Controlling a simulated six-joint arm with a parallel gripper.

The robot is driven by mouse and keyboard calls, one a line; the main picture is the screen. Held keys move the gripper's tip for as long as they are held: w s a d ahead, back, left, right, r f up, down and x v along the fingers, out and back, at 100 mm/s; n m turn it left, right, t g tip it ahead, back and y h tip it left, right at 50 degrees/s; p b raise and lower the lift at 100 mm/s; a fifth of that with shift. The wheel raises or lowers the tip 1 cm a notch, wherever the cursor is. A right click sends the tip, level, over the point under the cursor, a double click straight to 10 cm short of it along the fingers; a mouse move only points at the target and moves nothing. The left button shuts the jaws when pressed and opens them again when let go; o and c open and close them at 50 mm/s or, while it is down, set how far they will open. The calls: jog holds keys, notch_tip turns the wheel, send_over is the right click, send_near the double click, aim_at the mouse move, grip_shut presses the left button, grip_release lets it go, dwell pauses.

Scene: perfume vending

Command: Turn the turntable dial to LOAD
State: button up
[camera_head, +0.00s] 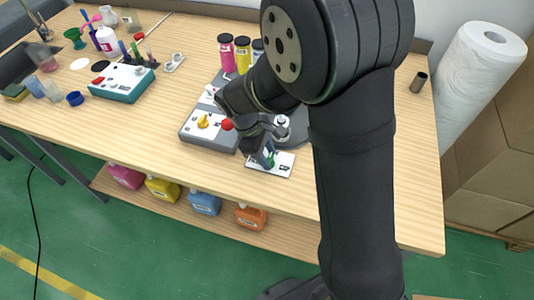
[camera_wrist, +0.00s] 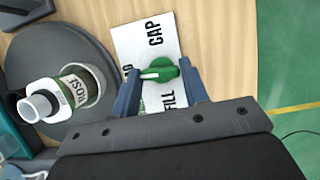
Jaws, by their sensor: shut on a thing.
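The green dial knob (camera_wrist: 166,70) with a white pointer sits on a white label plate (camera_wrist: 143,37). CAP and FILL are readable, and a third word at the left is partly hidden. The pointer is turned left in the wrist view, toward that word. My gripper (camera_wrist: 160,86) has one blue finger on each side of the knob and is shut on it. In the head view my gripper (camera_head: 266,154) is down over the plate (camera_head: 284,163). The dark round turntable (camera_wrist: 58,45) carries a bottle (camera_wrist: 75,88) with a green label.
A grey control box (camera_head: 205,130) with a yellow knob stands left of my gripper. Pink and yellow bottles (camera_head: 226,48) stand behind. A teal box (camera_head: 122,83) and small containers are farther left. A paper roll (camera_head: 485,70) stands at right. The front table edge is close to the plate.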

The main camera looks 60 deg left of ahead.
jog(key=o, duration=1)
jog(key=shift+c, duration=0.2)
jog(key=v, duration=1.7)
jog(key=shift+r, duration=0.25)
jog(key=shift+w+a, duration=0.1)
jog(key=x, duration=1.7)
jog(key=shift+f, duration=0.3)
